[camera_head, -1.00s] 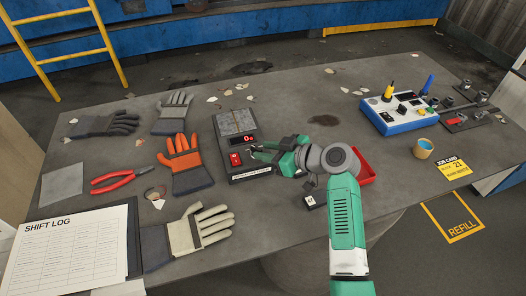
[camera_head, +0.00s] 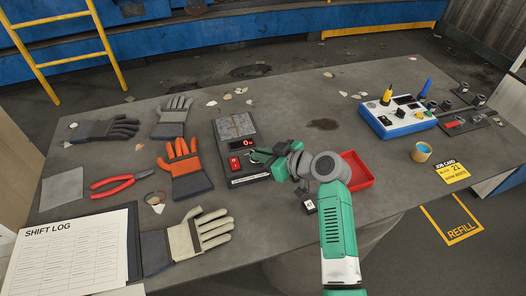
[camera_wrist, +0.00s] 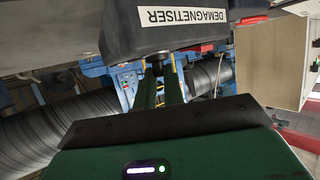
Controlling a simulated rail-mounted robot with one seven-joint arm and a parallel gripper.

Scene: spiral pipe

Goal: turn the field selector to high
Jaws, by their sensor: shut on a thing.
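The demagnetiser (camera_head: 222,137) is a dark box on the table with a metal top plate, a red display reading 0 and a red rocker switch. Its labelled front face (camera_wrist: 130,28) fills the upper middle of the wrist view. My gripper (camera_head: 258,156) is at the right side of its control panel, just right of the red switch. Its fingers (camera_wrist: 158,68) are shut on the field selector, which is mostly hidden between them. I cannot read the selector's setting.
Gloves, red pliers (camera_head: 122,182) and a shift log are left of the demagnetiser.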

